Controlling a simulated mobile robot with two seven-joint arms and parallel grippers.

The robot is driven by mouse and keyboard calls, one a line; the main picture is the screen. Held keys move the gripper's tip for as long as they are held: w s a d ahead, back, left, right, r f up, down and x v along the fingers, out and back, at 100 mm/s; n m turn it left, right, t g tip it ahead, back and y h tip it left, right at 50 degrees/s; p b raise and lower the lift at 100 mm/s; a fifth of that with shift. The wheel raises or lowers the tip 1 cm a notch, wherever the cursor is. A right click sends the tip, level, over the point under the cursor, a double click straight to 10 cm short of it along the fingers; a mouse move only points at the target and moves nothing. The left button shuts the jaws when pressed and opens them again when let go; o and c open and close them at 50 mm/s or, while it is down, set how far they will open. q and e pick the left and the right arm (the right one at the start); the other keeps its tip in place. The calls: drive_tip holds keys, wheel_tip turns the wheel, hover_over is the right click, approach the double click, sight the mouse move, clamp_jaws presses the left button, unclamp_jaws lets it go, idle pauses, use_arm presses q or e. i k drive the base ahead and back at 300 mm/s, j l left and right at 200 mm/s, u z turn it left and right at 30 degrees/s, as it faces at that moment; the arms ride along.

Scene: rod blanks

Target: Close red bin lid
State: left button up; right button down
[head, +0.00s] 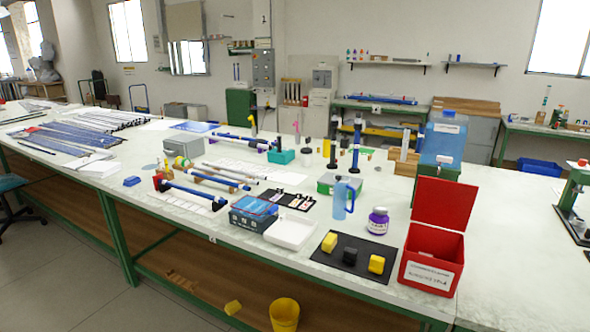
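The red bin (429,258) stands near the front edge of the long white table, right of the middle in the head view. It is an open-topped box with a white label on its front. Its red lid (444,203) stands raised at the back of the bin, leaning a little backward, so the bin is open. I see no contents in it clearly. Neither of my grippers nor my arms shows in the head view.
A black mat (351,268) with yellow and black blocks lies left of the bin. A purple-labelled jar (378,221), a blue jug (341,199) and a white tray (290,233) stand nearby. The table (511,240) is clear right of the bin. A yellow bucket (285,314) is below.

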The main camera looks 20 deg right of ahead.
sight(447, 204)
drive_tip(key=i+z, duration=0.6)
drive_tip(key=z, duration=0.15)
drive_tip(key=i+j+z, duration=0.15)
drive_tip(key=i+z, duration=0.2)
drive_tip(key=k, duration=0.05)
